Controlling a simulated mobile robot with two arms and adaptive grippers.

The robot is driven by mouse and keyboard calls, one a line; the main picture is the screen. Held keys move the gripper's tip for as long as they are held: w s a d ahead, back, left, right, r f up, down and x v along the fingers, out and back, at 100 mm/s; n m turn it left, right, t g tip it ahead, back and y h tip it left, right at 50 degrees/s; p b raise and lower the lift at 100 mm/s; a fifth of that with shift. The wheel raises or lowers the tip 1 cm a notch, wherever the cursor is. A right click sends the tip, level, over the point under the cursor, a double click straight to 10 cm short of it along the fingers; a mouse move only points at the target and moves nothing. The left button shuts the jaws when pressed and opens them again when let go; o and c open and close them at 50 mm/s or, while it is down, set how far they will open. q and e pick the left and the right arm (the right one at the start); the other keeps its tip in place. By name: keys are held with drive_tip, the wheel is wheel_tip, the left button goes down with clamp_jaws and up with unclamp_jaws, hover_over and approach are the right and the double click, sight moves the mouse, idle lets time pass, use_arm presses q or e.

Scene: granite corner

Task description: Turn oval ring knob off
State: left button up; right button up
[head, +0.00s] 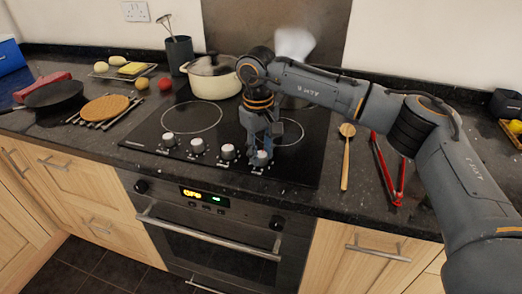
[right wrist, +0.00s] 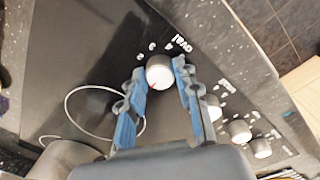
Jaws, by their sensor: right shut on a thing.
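The oval ring knob (right wrist: 160,72) is a round white-topped knob with the word "OVAL" and numbers printed beside it in the right wrist view. A small red mark shows on its lower left side. In the head view it is the rightmost knob (head: 261,159) along the hob's front edge. My right gripper (right wrist: 159,80) points down at it, with one blue finger on each side, shut on the knob. In the head view the gripper (head: 262,147) partly covers the knob. My left gripper is not in view.
Several similar knobs (head: 197,146) stand in a row to the left on the black hob (head: 150,130). A cream lidded pot (head: 212,82) stands behind. A wooden spoon (head: 346,160) and red-handled tongs (head: 387,172) lie to the right. The oven (head: 215,240) is below.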

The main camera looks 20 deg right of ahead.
sight(259, 155)
idle(0.4)
drive_tip(key=o, duration=1.1)
drive_tip(key=shift+o, duration=0.2)
drive_tip(key=shift+r, duration=0.15)
wheel_tip(259, 155, up, 12)
drive_tip(key=shift+a, duration=0.3)
drive_tip(key=shift+s+f, duration=0.1)
drive_tip(key=shift+f, duration=0.1)
